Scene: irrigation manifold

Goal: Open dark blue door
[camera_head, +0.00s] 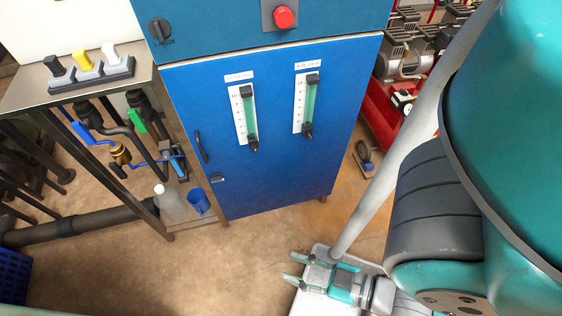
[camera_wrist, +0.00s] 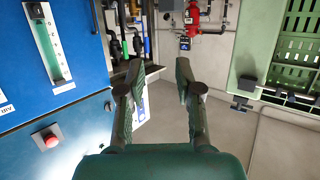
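The dark blue door (camera_head: 270,150) is the front of a cabinet and looks shut. Its dark upright handle (camera_head: 201,147) is near the left edge, with a small latch or lock (camera_head: 217,178) below it. Two green-tubed gauges (camera_head: 243,112) are on its face. My gripper (camera_head: 294,268) is low in front of the cabinet, to the right of the handle and apart from the door. In the wrist view its two fingers (camera_wrist: 157,75) are spread with nothing between them.
A red button (camera_head: 285,17) and a black knob (camera_head: 160,30) are above the door. A metal rack with pipes (camera_head: 105,130) stands at the left, with a white bottle (camera_head: 168,200) and blue cup (camera_head: 199,201) beside the door. Red machinery (camera_head: 385,115) is at the right. Floor in front is clear.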

